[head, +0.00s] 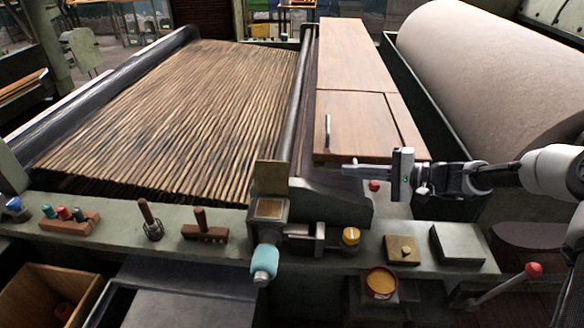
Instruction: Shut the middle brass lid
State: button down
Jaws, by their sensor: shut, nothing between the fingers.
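A brass-coloured lid (271,177) stands upright, open, at the back of a small grey metal box (269,222) on the green front ledge. A brownish square shows in the top of the box. A second brass square plate with a knob (404,248) lies flat further right; I cannot tell if it is a lid too. My gripper (318,165) reaches in from the right, its fingers pointing left. It is shut and empty, to the right of the upright lid and apart from it in the picture. Its height over the ledge is hard to judge.
A pale-blue handle (264,262) juts from the box front. A yellow-capped knob (350,237), a round red cup (380,283) and a red-knobbed lever (533,269) are to the right. Wooden panels (355,120) with an upright handle lie behind my gripper. The slatted apron (180,120) fills the left.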

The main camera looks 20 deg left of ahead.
aim_at(287, 164)
jog(key=shift+m+t+y, duration=0.5)
jog(key=a+f, duration=0.1)
jog(key=a, duration=0.5)
jog(key=a+f, duration=0.1)
jog(key=a, duration=0.5)
jog(key=a+f+b, duration=0.1)
jog(key=a, duration=0.6)
jog(key=shift+w, duration=0.1)
jog(key=shift+s+d+r, duration=0.1)
jog(key=shift+s+r, duration=0.05)
jog(key=shift+s, duration=0.25)
jog(key=shift+b, duration=0.55)
